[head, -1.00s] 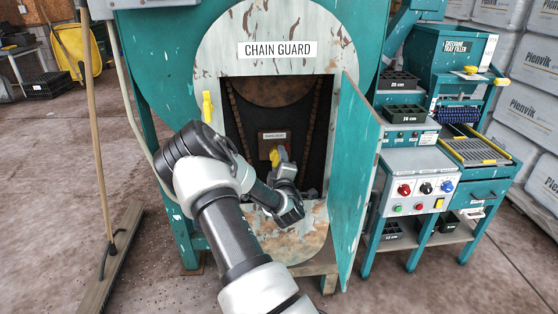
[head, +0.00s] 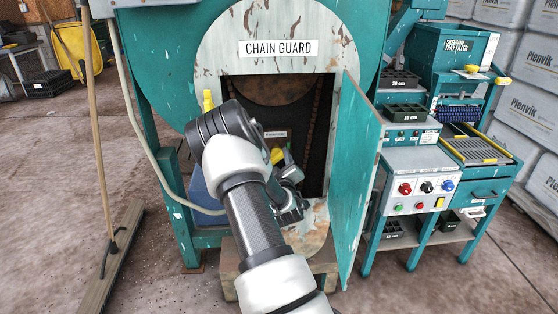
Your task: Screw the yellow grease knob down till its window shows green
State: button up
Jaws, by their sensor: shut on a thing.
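The yellow grease knob (head: 277,155) shows in small part inside the open chain guard hatch, below a small label (head: 275,134). My gripper (head: 286,160) is at the knob, shut on it, largely hidden behind my own wrist and forearm. The knob's window is hidden or too small to make out, so its colour cannot be told.
The chain guard door (head: 359,185) stands open to the right of the hatch. A yellow latch handle (head: 208,101) is on the left rim. A blue object (head: 203,193) shows left of my arm. A control panel (head: 418,186) stands farther right. A broom (head: 98,150) stands at left.

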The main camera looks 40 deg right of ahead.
dwell(0.3)
jog(key=o, duration=1)
jog(key=shift+o, duration=0.2)
jog(key=shift+s+a, duration=0.1)
jog(key=p+v, duration=0.2)
jog(key=v, duration=1.5)
jog(key=shift+s, duration=0.15)
